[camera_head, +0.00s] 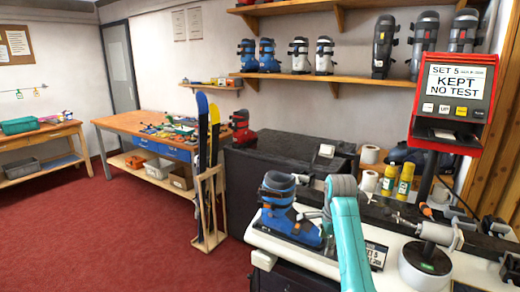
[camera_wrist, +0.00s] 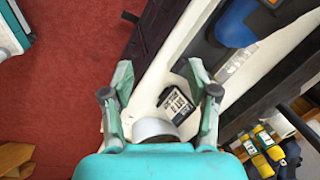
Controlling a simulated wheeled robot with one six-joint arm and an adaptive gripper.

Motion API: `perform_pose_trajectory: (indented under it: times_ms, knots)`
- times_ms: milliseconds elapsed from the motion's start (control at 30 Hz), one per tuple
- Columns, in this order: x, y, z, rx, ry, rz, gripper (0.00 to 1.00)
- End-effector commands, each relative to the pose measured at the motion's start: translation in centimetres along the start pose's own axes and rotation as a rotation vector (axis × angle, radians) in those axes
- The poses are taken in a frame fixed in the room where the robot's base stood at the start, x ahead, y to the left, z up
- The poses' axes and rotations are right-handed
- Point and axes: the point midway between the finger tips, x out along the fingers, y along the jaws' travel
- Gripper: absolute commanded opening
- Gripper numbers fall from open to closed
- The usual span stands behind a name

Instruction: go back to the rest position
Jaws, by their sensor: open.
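My gripper (camera_wrist: 158,82) is open in the wrist view, with its two green-grey fingers spread and nothing between the tips. Below it lie the white bench top and a small dark label card (camera_wrist: 177,104). In the head view my teal arm reaches over the white test bench (camera_head: 410,265), and its gripper end is hard to make out. A blue ski boot (camera_head: 278,212) stands on the bench to the left of the arm. It also shows in the wrist view (camera_wrist: 238,22), at the upper right, apart from the fingers.
A red display (camera_head: 455,95) reads "SET 5 KEPT NO TEST". Yellow cans (camera_head: 405,182) stand behind. A ski rack (camera_head: 209,215) stands left of the bench. Red floor (camera_head: 120,235) at the left is clear.

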Motion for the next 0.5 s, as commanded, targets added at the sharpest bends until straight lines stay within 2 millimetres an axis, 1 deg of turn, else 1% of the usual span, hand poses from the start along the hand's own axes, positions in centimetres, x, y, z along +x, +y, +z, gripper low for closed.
perform_pose_trajectory:
  times_ms: [267, 467, 500]
  knots:
    - [3.4, 1.4, 0.1, -0.044, 0.003, -0.030, 0.59]
    - [6.9, 3.1, 0.3, -0.097, 0.009, -0.068, 0.59]
    - [7.8, 3.6, 0.4, -0.109, 0.010, -0.077, 0.59]
